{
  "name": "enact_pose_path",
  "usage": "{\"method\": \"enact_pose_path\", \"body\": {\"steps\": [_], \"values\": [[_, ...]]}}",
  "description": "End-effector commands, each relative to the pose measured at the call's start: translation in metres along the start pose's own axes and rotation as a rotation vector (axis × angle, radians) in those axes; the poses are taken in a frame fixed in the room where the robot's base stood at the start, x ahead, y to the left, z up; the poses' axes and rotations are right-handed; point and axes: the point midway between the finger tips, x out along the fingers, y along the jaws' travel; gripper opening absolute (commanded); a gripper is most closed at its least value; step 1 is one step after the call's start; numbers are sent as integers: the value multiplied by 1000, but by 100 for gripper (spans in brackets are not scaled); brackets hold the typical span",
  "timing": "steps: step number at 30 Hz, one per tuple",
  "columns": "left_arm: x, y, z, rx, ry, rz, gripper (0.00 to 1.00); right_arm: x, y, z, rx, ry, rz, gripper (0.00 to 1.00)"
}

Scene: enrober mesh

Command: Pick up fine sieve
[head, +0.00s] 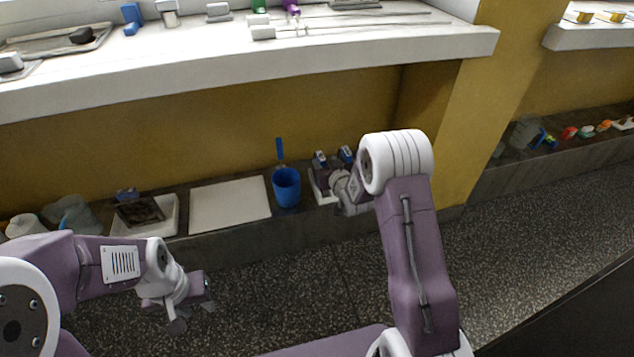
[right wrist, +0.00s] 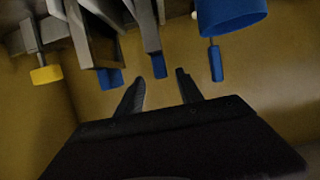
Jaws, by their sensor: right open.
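I cannot tell for sure which thing is the fine sieve. Grey metal tools with blue handles (head: 346,153) stand on the low ledge right of the blue bucket. The right wrist view shows one blue handle (right wrist: 159,66) just beyond the fingertips, and another blue handle (right wrist: 110,78) left of it. My right gripper (right wrist: 160,86) is open, empty, and apart from these handles. In the head view its arm partly hides the tools. A dark framed piece (head: 138,212) lies on a white tray at the left. My left gripper (head: 192,314) hangs low over the floor, its jaw gap unclear.
The blue bucket (head: 287,188) stands beside a white board (head: 229,203) on the low ledge. A white counter (head: 200,70) overhangs the ledge. A yellow-handled tool (right wrist: 46,74) shows in the right wrist view. The speckled floor (head: 290,290) in front is clear.

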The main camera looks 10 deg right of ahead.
Motion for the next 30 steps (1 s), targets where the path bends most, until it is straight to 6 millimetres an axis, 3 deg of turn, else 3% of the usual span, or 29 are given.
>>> {"method": "enact_pose_path", "body": {"steps": [1,3,10,15,19,26,30], "values": [[13,0,2,0,-1,0,36,11,0,7,-1,3,-1,44],[20,0,2,0,-1,0,36,22,0,6,-1,1,-1,44],[27,-1,3,0,-1,0,36,34,-1,4,0,-1,-1,44],[60,-1,7,0,-2,0,36,66,-3,6,-1,1,-1,44],[64,-1,7,0,-2,0,36,79,-3,1,1,-2,0,44],[62,-1,7,0,-1,0,36,81,-3,-2,1,-3,0,44],[62,-1,7,0,-1,0,36,81,-3,-2,1,-3,0,10]]}}
